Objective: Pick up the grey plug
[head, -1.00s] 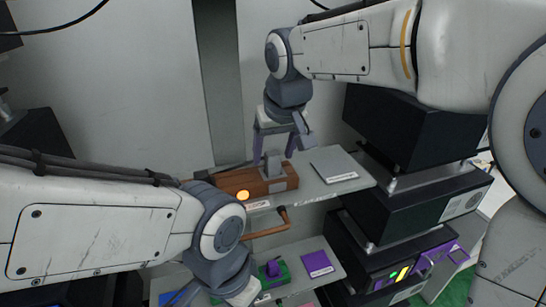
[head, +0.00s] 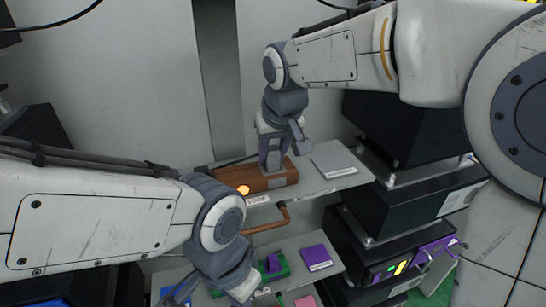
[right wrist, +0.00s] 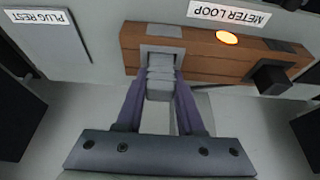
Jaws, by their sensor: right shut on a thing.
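The grey plug (right wrist: 160,80) is in a socket of a brown wooden block (right wrist: 205,52), which also shows in the head view (head: 275,182). My right gripper (right wrist: 160,76) is shut on the plug, with its purple fingers on either side of it. In the head view, my right gripper (head: 272,160) is above the right part of the block and largely hides the plug. My left gripper (head: 242,288) is at the bottom of the head view; its fingers cannot be made out.
The block has a glowing orange light (right wrist: 227,37) and a black part (right wrist: 271,78). A flat grey pad (right wrist: 50,40) labelled PLUG REST lies beside it on the shelf. A bent brown lever (head: 268,225) is below the shelf. Dark equipment boxes (head: 415,205) stand at the right.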

